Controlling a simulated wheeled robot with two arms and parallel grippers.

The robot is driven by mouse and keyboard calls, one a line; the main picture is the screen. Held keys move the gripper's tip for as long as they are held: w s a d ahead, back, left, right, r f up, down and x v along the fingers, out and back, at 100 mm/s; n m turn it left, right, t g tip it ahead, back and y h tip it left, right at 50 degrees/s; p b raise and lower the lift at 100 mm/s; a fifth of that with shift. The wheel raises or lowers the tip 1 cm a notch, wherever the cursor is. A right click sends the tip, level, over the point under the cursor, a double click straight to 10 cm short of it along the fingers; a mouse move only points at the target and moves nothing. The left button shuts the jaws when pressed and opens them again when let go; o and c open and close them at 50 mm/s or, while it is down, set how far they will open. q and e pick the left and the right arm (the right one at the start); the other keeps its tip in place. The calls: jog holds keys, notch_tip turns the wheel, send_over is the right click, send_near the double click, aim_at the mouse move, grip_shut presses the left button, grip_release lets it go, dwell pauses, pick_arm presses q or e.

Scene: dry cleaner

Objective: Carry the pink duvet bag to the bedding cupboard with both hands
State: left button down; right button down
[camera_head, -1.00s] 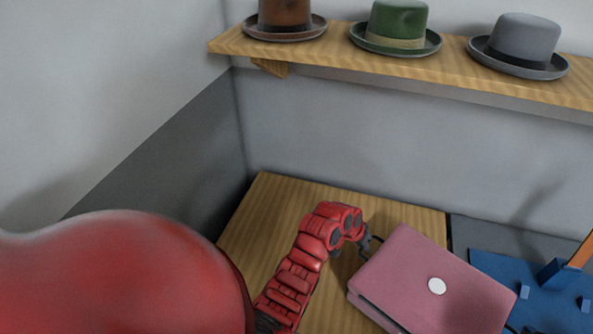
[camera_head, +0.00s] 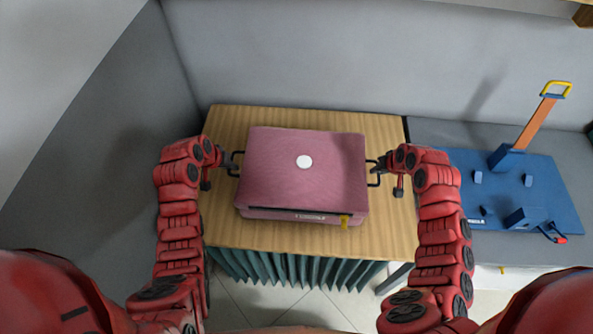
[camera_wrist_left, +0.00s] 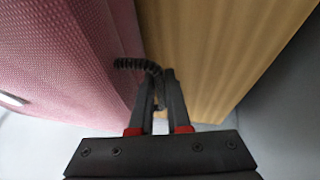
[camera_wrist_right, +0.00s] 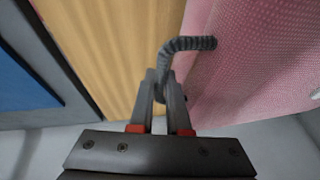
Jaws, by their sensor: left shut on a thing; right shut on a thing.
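The pink duvet bag (camera_head: 300,185) is a boxy bag with a white round spot on top and a yellow tag at its front. It shows above the wooden table; I cannot tell whether it touches the top. My left gripper (camera_head: 234,164) is shut on the bag's left dark handle, which also shows in the left wrist view (camera_wrist_left: 135,64). My right gripper (camera_head: 379,165) is shut on the right dark handle, seen curved in the right wrist view (camera_wrist_right: 190,44). I see no bedding cupboard.
The wooden table (camera_head: 232,121) has a green pleated skirt (camera_head: 310,267) in front. To the right, a blue board (camera_head: 555,190) with an orange, yellow-ended arm lies on a grey surface (camera_head: 440,133). Grey walls close off the back and left. Tiled floor shows in front.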

jog(key=shift+d, duration=0.1)
dwell(0.3)
